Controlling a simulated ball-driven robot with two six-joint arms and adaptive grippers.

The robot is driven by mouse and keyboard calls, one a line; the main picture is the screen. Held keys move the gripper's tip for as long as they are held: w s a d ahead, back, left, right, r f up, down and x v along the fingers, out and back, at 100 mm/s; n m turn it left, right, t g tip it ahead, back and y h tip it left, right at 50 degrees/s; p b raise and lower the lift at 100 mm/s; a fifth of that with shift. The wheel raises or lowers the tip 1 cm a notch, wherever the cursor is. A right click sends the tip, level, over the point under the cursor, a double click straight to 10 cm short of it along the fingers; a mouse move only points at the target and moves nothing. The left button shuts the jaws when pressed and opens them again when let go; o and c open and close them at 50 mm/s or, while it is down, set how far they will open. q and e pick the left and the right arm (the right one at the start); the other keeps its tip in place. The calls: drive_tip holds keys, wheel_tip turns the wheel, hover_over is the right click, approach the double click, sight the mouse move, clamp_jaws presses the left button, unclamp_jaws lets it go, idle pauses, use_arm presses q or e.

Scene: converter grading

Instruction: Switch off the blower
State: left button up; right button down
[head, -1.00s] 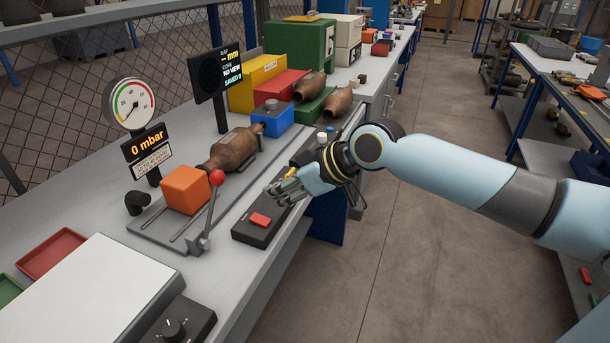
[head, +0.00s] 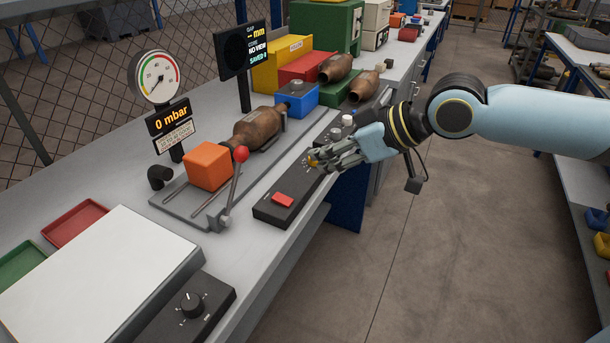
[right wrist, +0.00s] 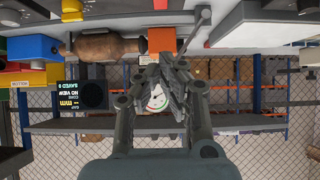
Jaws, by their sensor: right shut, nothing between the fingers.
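A black box (head: 290,196) with a red switch (head: 283,200) on its top lies along the bench's front edge; nothing in view is labelled as the blower. My right gripper (head: 318,160) is shut and empty, over the far part of this box, to the right of and beyond the red switch and apart from it. In the right wrist view the closed fingers (right wrist: 168,68) point toward the bench. The pressure display (head: 170,117) reads 0 mbar below a round gauge (head: 155,77). My left gripper is out of view.
A red-knobbed lever (head: 241,155) stands just left of the box, beside an orange block (head: 208,166) and a brown converter (head: 258,128). A black dial box (head: 192,304) and a white plate (head: 95,270) lie nearer. The aisle at right is free.

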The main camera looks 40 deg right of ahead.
drive_tip(key=w, duration=0.1)
drive_tip(key=b, duration=0.1)
hover_over(283, 198)
wheel_tip(283, 198, down, 6)
drive_tip(key=shift+s+f, duration=0.1)
wheel_tip(283, 198, down, 3)
drive_tip(key=shift+r, duration=0.2)
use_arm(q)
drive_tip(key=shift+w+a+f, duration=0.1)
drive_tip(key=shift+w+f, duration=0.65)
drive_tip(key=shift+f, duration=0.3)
use_arm(e)
drive_tip(key=shift+f, duration=0.65)
